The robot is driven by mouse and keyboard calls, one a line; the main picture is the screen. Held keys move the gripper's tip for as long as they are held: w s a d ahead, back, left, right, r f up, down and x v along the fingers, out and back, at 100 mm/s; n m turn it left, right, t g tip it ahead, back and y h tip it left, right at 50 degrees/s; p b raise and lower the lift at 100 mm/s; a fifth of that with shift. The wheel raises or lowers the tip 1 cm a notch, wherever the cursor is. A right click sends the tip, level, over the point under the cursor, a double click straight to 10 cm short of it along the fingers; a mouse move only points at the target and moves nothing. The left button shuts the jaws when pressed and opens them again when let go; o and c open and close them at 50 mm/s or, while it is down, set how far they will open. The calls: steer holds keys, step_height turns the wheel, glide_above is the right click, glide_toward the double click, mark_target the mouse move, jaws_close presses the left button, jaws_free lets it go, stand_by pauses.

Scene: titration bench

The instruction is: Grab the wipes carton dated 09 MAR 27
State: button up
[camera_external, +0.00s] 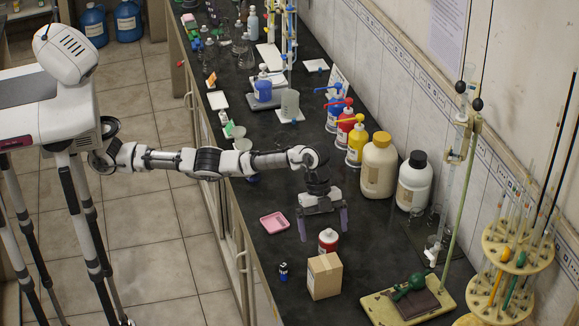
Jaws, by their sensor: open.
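A tan cardboard carton (324,277) stands upright on the black bench near the front edge. No date or print on it can be read from here, so I cannot tell whether it is the wipes carton dated 09 MAR 27. My gripper (323,228) points down above the bench, behind the carton in the picture. Its two fingers are spread apart with nothing between them. A white bottle with a red band (328,241) stands between the gripper and the carton, just below the fingers in the picture.
A pink tray (274,223) and a small dark blue bottle (283,271) lie left of the carton. A cream board (408,304) with a green object is at right. Large bottles (379,165) and pump bottles (357,145) line the wall. A pipette rack (517,248) stands far right.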

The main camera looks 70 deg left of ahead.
mark_target(324, 259)
steer(key=p+x, duration=0.2)
steer(key=x, duration=0.6)
steer(key=shift+f, duration=0.25)
steer(key=p+x, duration=0.1)
steer(key=x, duration=0.1)
steer(key=p+x, duration=0.1)
steer(key=x, duration=0.1)
steer(key=shift+s+a+f, duration=0.15)
steer(key=shift+s+f, duration=0.1)
steer(key=shift+s, duration=0.15)
steer(key=shift+f, duration=0.45)
steer(key=c, duration=1.2)
